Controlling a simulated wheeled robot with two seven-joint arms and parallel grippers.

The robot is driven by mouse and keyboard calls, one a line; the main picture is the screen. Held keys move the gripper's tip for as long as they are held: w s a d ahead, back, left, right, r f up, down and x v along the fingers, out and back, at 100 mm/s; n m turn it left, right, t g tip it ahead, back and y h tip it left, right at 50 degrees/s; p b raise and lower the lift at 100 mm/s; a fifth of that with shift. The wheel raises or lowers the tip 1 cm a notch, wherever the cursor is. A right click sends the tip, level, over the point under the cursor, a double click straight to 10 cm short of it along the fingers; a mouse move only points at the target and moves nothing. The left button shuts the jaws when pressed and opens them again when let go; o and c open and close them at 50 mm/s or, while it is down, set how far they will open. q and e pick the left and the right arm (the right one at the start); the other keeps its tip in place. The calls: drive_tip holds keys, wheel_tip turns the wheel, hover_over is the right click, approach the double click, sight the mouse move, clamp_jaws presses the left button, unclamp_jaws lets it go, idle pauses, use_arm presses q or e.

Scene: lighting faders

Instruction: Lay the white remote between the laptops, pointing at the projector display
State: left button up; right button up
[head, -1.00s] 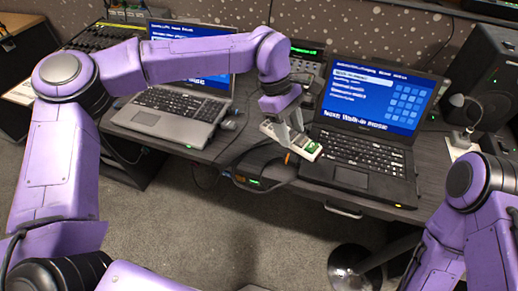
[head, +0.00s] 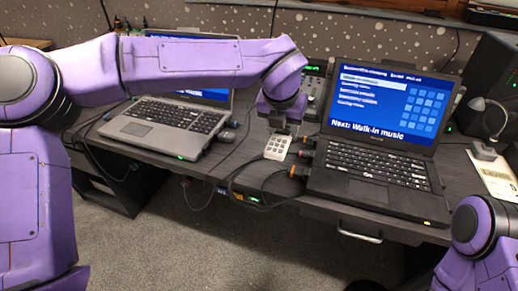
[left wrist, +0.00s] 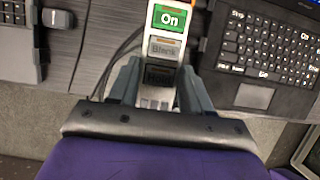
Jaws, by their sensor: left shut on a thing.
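The white remote (head: 277,147) is in my left gripper (head: 283,128), over the strip of desk between the grey laptop (head: 172,122) and the black laptop (head: 368,170). Its keypad end points toward the front edge of the desk. In the left wrist view the remote (left wrist: 166,44) shows a green "On" button and a grey "Blank" button, with my left gripper's fingers (left wrist: 158,88) shut on either side of it. I cannot tell whether it touches the desk. My right arm shows at the lower right, but its gripper is out of view. No projector display can be made out.
Cables and plugs (head: 297,160) lie right beside the remote, along the black laptop's left side. A device with a green display (head: 316,72) stands behind. A small lamp (head: 490,120) and a labelled card (head: 495,172) are at the right.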

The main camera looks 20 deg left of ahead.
use_arm(q)
drive_tip(key=w+a+f, duration=0.1)
drive_tip(key=a+f, duration=0.1)
drive_tip(key=w+a+f, duration=0.1)
drive_tip(key=a+f, duration=0.3)
drive_tip(key=shift+w+f, duration=0.1)
drive_tip(key=shift+w, duration=0.3)
drive_tip(key=f, duration=0.2)
drive_tip(key=a+f, duration=0.1)
drive_tip(key=f, duration=0.1)
drive_tip(key=shift+w+f+b, duration=0.1)
drive_tip(key=shift+w+b, duration=0.1)
drive_tip(key=shift+b, duration=0.15)
drive_tip(key=shift+d, duration=0.1)
drive_tip(key=o, duration=1.1)
drive_tip(key=shift+o, duration=0.2)
drive_tip(key=p+v, duration=0.1)
drive_tip(key=v, duration=1.1)
